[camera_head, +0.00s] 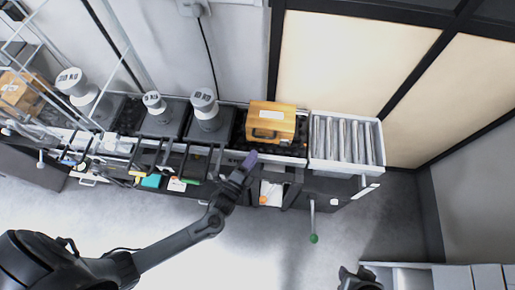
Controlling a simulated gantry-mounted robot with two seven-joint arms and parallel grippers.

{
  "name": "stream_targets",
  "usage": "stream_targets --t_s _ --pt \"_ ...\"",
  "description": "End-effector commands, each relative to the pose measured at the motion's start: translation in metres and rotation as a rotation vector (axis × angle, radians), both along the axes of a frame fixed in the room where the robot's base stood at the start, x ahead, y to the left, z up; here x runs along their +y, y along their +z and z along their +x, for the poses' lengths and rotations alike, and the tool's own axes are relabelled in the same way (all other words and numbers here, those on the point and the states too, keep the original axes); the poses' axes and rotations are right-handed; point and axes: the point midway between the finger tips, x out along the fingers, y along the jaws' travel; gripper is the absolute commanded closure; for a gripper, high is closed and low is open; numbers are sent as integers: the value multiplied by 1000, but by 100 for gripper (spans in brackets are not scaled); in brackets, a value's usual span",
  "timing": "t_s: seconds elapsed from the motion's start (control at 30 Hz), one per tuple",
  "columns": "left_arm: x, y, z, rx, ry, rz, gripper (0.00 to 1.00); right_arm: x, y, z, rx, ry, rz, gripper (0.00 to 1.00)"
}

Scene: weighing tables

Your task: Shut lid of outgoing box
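An orange-brown box (271,119) stands on the counter at centre right, beside the roller section. It has a dark handle on its front face and a pale label on top. Its top looks flat, but I cannot make out whether the lid is fully shut. My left gripper (249,162) is below and left of the box in the picture, apart from it, at the counter's front edge. Its fingers are too small to read. Part of my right arm's end (360,279) shows at the bottom edge; its fingers cannot be made out.
A roller conveyor (343,140) in a white frame lies right of the box. Several grey weights on dark scales (205,118) stand to the left. Another brown box (22,91) sits at far left behind a wire frame. A green-ended lever (313,238) sticks out in front. The grey floor is open.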

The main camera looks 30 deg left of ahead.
Motion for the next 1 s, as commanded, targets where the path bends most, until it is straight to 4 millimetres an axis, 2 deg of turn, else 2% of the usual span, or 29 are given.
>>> stream_targets --t_s 0.1,0.3,0.87,1.0 --pt "0 -1 -19 2 -2 0 62 -1 2 0 0 2 -4 57" --pt "0 -2 -38 2 0 0 62 -2 3 0 1 6 -8 57" --pt "0 -3 -43 2 0 0 62 -1 3 0 0 2 -4 57" --pt "0 -13 -56 29 4 -4 62 0 3 0 1 0 -1 57"
